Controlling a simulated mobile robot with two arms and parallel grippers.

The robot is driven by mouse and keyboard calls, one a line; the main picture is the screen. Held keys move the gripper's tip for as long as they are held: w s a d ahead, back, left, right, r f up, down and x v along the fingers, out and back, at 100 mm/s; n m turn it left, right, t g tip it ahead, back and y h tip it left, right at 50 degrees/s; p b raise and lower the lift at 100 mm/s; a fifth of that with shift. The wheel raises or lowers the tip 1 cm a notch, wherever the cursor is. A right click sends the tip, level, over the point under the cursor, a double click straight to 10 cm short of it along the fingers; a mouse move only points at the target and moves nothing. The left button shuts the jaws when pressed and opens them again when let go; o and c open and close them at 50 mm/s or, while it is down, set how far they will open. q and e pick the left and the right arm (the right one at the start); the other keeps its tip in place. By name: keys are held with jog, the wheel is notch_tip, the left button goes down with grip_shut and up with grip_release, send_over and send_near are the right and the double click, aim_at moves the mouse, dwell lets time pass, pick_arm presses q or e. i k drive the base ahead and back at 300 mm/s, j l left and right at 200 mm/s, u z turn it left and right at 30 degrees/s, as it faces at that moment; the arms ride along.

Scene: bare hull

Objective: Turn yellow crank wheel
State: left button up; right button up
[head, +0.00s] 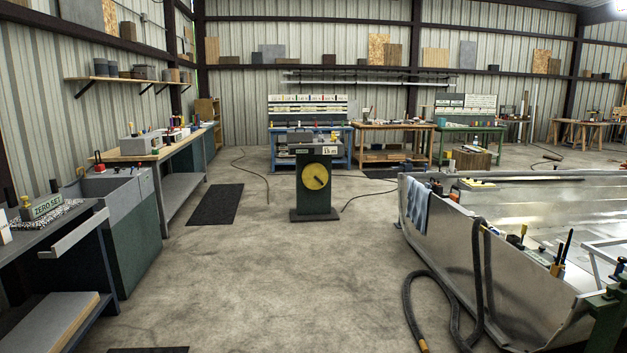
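The yellow crank wheel (315,177) is a round disc with a dark handle or bar across its middle. It sits on the front face of a dark green pedestal (313,200) that stands on the concrete floor, near the middle of the head view and some distance ahead. A grey machine top (311,146) rests on the pedestal, with a small white label beside it. Neither of my grippers is in view.
Open concrete floor (270,270) lies between me and the pedestal. A large metal hull (480,255) fills the right, with a dark hose (407,305) on the floor. A black mat (215,204) lies left of the pedestal.

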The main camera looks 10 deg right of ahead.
aim_at(315, 175)
jog(key=z, duration=0.25)
jog(key=i+z, duration=0.15)
jog(key=i, duration=6.05)
jog(key=i+j+z, duration=0.25)
jog(key=i, duration=0.7)
jog(key=l, duration=0.1)
